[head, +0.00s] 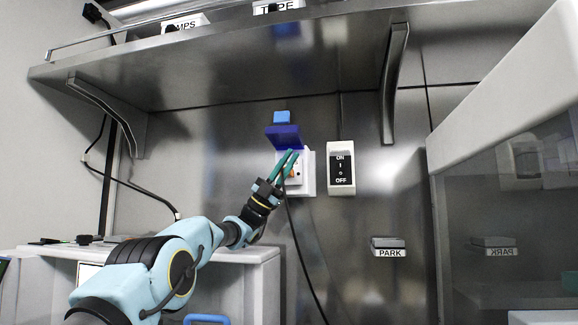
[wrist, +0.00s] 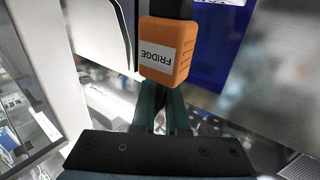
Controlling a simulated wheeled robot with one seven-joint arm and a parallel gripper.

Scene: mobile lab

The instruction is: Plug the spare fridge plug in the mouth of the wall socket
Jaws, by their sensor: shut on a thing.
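The wall socket (head: 308,187) is a white box on the steel wall, with its blue lid (head: 283,135) raised above it. The blue lid also shows in the wrist view (wrist: 212,50). My gripper (head: 288,163) is right in front of the socket, its green fingers covering part of its face. In the wrist view my gripper (wrist: 160,98) is shut on the orange fridge plug (wrist: 158,48), labelled FRIDGE. Only a bit of orange shows between the fingers in the head view. The socket's mouth and the plug's pins are hidden, so I cannot tell whether the plug is in.
An ON/OFF switch (head: 342,168) sits right of the socket, with a PARK holder (head: 388,247) lower right. A steel shelf (head: 240,65) overhangs above. A black cable (head: 303,255) hangs below my gripper. A white cabinet (head: 250,256) stands below left.

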